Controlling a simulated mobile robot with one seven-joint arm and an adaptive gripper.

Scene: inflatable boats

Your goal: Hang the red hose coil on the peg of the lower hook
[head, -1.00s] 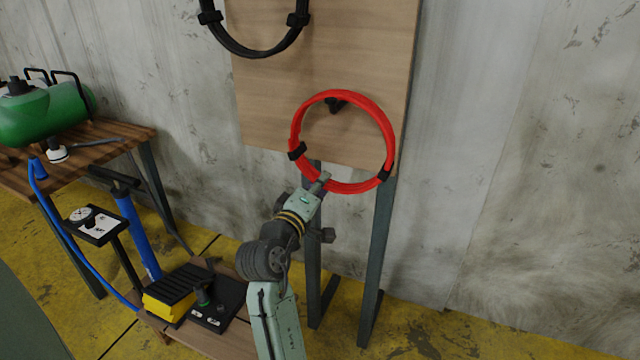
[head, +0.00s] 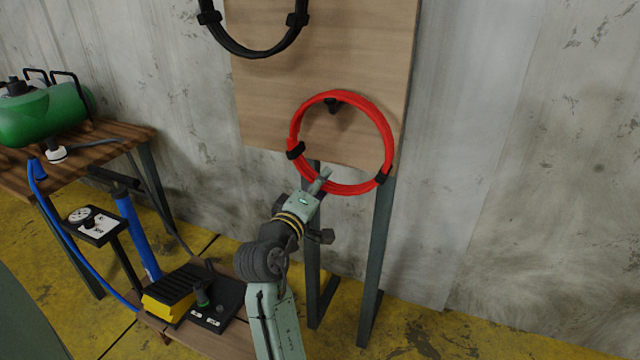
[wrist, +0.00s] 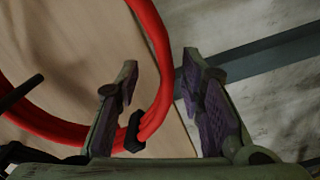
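The red hose coil (head: 391,135) with black clips is upright against the wooden board. The dark lower hook (head: 334,103) shows just inside the top of its ring, and the coil appears to hang from it. How the coil sits on the peg is too small to tell. My gripper (head: 326,182) is at the bottom of the coil. In the wrist view, the fingers of my gripper (wrist: 165,95) are spread wide. The red hose coil (wrist: 155,50) passes between them with gaps visible, and neither finger is clamped on it. A dark rod, probably the peg, shows at the left.
A black coil (head: 256,52) hangs higher on the board (head: 268,110). A bench with a green tank (head: 45,115) stands left. A blue pump (head: 135,235) and a yellow-and-black foot pump (head: 178,292) are below left. The wall right of the board is clear.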

